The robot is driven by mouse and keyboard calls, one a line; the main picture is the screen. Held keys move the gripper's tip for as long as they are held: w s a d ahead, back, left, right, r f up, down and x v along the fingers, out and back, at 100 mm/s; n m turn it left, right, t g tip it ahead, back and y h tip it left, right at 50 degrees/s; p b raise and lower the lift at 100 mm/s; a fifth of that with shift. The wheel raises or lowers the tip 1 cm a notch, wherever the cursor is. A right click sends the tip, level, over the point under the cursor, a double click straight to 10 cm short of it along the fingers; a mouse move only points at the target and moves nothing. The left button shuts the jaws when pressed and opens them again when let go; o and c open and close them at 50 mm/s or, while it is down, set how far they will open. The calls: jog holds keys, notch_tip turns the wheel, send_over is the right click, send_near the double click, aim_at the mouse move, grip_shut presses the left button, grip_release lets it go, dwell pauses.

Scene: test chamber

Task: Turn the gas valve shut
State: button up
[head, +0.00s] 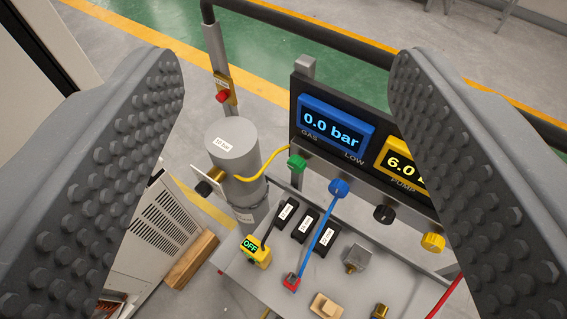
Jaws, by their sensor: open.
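My gripper (286,80) is open, with its two grey studded fingers at the left and right of the view and nothing between them. A grey gas cylinder (232,145) with a white label stands beyond the fingers, left of centre. A brass fitting (217,174) with a black knob (204,188) is on its left side; the knob's turn position is unclear. A yellow hose (262,165) runs from the cylinder towards the panel. The panel's blue display (336,126) reads 0.0 bar, above GAS and LOW. The gripper appears apart from all of these.
Green (297,163), blue (339,187) and black (385,213) knobs line the panel's lower edge. A dark rail (300,34) runs behind. A vented white cabinet (160,225) stands left.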

jog(key=w+a+f+t+y, duration=0.1)
jog(key=w+a+f+y, duration=0.1)
jog(key=w+a+f, duration=0.35)
jog(key=w+a+f+y, duration=0.1)
jog(key=w+a+f, duration=0.2)
jog(key=w, duration=0.5)
jog(key=w+a+f+m+t+h, duration=0.1)
jog(key=w+a+f, duration=0.1)
jog(key=w+f, duration=0.35)
jog(key=w+a+f+m+h, duration=0.1)
jog(key=w+a+f+m, duration=0.1)
jog(key=f, duration=0.6)
jog(key=g+h, duration=0.2)
jog(key=h, duration=0.9)
send_near(293, 167)
jog(key=shift+m, duration=0.4)
jog(key=b+x, duration=0.2)
jog(key=x, duration=0.7)
